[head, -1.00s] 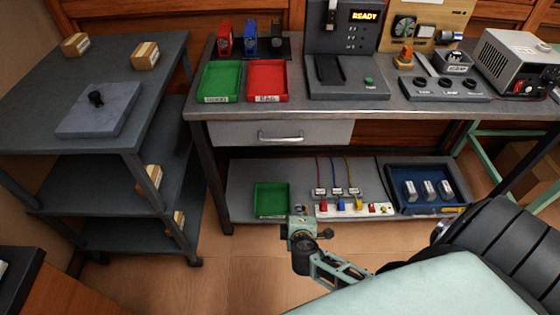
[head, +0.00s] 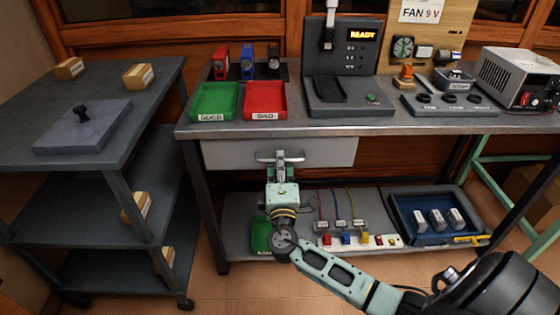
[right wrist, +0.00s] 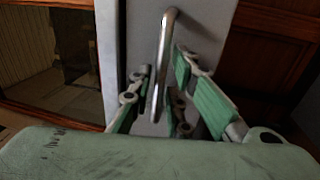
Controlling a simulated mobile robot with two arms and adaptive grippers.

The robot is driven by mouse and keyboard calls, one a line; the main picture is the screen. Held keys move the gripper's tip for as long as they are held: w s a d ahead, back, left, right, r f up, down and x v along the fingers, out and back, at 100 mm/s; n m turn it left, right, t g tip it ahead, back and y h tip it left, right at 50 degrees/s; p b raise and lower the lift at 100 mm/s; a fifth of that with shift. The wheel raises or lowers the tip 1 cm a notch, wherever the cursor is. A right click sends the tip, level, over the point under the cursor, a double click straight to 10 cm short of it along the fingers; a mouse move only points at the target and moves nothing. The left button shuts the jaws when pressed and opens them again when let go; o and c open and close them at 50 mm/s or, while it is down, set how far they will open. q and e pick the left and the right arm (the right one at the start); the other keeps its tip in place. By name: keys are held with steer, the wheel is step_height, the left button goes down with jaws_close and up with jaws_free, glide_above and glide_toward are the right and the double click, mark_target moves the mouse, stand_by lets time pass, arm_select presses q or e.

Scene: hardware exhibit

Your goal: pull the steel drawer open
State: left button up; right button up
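The steel drawer (head: 228,154) under the workbench top is shut, its grey front flush beneath the edge. Its metal bar handle (head: 265,154) is partly hidden by my right gripper (head: 280,162), which is right in front of it. In the right wrist view the handle (right wrist: 164,62) lies between the two open fingers of the gripper (right wrist: 168,98), with a gap on either side. I cannot tell whether a finger touches it. My left gripper is not in view.
The workbench top (head: 290,127) carries a green tray (head: 214,101), a red tray (head: 265,100) and a test station. The lower shelf (head: 236,215) holds a blue crate (head: 395,230) and wired plugs. A grey cart (head: 130,150) stands left. Floor before the bench is free.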

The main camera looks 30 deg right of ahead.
steer(key=shift+w+d, duration=0.25)
steer(key=shift+w, duration=0.15)
steer(key=shift+c, duration=0.4)
jaws_close()
